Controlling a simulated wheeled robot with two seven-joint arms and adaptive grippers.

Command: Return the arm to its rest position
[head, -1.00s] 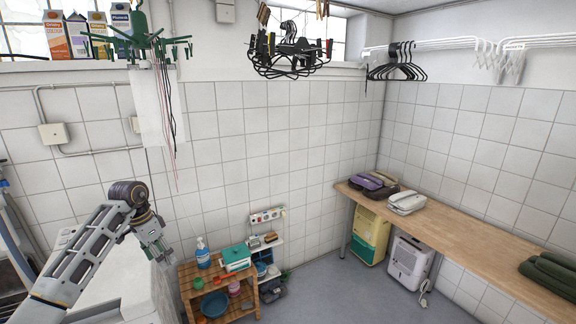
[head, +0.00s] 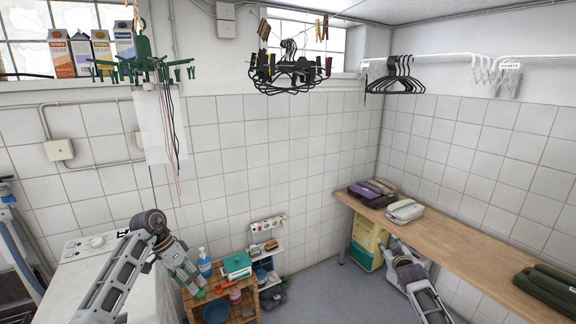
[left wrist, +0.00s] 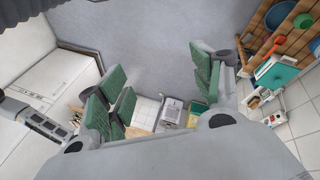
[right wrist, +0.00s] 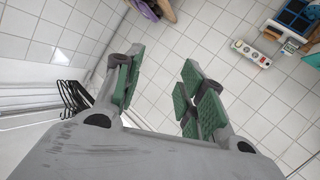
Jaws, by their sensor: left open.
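My left arm comes in at the lower left of the head view. Its gripper (head: 190,283) hangs in front of the left side of the wooden shelf. In the left wrist view the gripper (left wrist: 158,72) has its green-padded fingers wide apart, with nothing between them. My right arm (head: 420,287) shows at the lower right of the head view, in front of the white dehumidifier; its fingers cannot be made out there. In the right wrist view the right gripper (right wrist: 160,62) is open and empty, with tiled wall behind it.
A small wooden shelf (head: 241,313) with bottles and tubs stands by the wall. A white machine (head: 75,283) is at left. A long wooden worktop (head: 455,233) runs along the right. Hanging dryers (head: 290,72) and black hangers (head: 397,75) are overhead.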

